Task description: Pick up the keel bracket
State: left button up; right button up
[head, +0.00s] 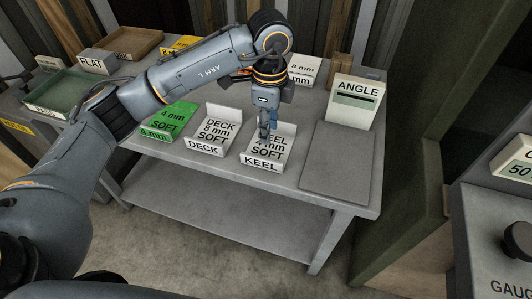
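The keel bracket (262,164) is a white bent piece on the grey bench, lettered KEEL on its front lip and "SOFT" on its flat part. My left gripper (266,137) points down over it from the arm coming in from the left. Its fingers cover part of the bracket's lettering. The fingers look close together, but I cannot tell whether they touch or grip the bracket. The bracket appears to rest on the bench. My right gripper is not in view.
The white DECK bracket (213,132) and a green 4 mm bracket (172,121) lie to the left. An ANGLE box (355,102) stands behind a bare grey plate (337,160) at right. A FLAT block (97,63), green tray (58,93) and brown tray (133,44) sit at far left.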

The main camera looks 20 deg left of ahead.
pick_arm(q)
jog(key=p, duration=0.1)
send_over(265, 159)
jog(key=f, duration=0.7)
jog(key=shift+d+f, duration=0.1)
jog(key=shift+d, duration=0.3)
jog(key=f+p, duration=0.1)
jog(key=f, duration=0.1)
jog(key=a+f, duration=0.1)
jog(key=f, duration=0.1)
jog(key=shift+f+p, duration=0.3)
jog(key=shift+p, duration=0.1)
jog(key=shift+f, duration=0.5)
grip_shut()
jog(key=shift+r, duration=0.1)
